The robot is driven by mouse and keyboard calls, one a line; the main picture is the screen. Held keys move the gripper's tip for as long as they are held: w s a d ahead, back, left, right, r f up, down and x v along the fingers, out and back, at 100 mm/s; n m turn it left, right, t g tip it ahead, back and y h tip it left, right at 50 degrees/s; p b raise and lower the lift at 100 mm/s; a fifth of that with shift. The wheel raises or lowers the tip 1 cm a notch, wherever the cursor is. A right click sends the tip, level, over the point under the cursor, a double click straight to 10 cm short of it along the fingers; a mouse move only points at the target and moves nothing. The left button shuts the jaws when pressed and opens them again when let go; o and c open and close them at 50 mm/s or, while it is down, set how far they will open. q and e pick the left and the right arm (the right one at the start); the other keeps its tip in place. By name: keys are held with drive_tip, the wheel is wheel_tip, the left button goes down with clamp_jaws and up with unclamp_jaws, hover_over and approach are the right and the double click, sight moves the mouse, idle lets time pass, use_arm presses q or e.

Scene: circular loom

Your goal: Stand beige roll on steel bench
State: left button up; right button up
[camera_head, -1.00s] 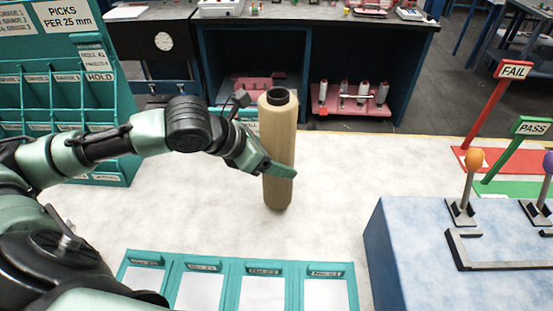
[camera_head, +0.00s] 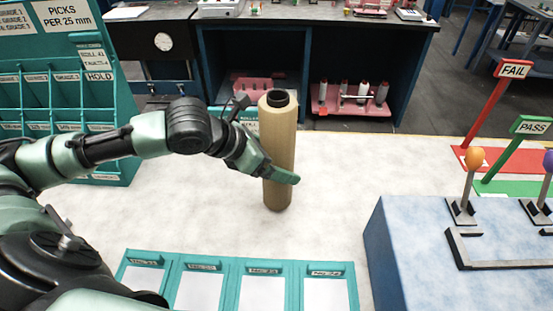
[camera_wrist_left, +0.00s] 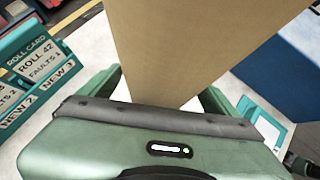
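The beige roll (camera_head: 279,140) is upright, with a dark core at its top. Its lower end appears to rest on the pale bench top (camera_head: 330,205). My left gripper (camera_head: 280,176) is around the roll's lower half, with one finger passing in front of it. In the left wrist view the roll (camera_wrist_left: 190,45) rises between the two fingers (camera_wrist_left: 162,95), and narrow pale gaps show between it and the fingers, so the gripper looks open. The far finger is hidden behind the roll in the head view. My right gripper is not in view.
Teal card trays (camera_head: 237,285) lie at the front. A blue box (camera_head: 425,255) with knobbed levers stands at the right, near FAIL (camera_head: 513,69) and PASS (camera_head: 531,126) signs. A teal rack (camera_head: 60,60) stands at the left. The bench right of the roll is clear.

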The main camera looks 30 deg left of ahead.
use_arm(q)
drive_tip(key=shift+s, duration=0.1)
drive_tip(key=v, duration=0.7)
drive_tip(key=shift+s+r+b, duration=0.2)
drive_tip(key=shift+r+b, duration=0.1)
drive_tip(key=shift+b, duration=0.05)
drive_tip(key=shift+a, duration=0.15)
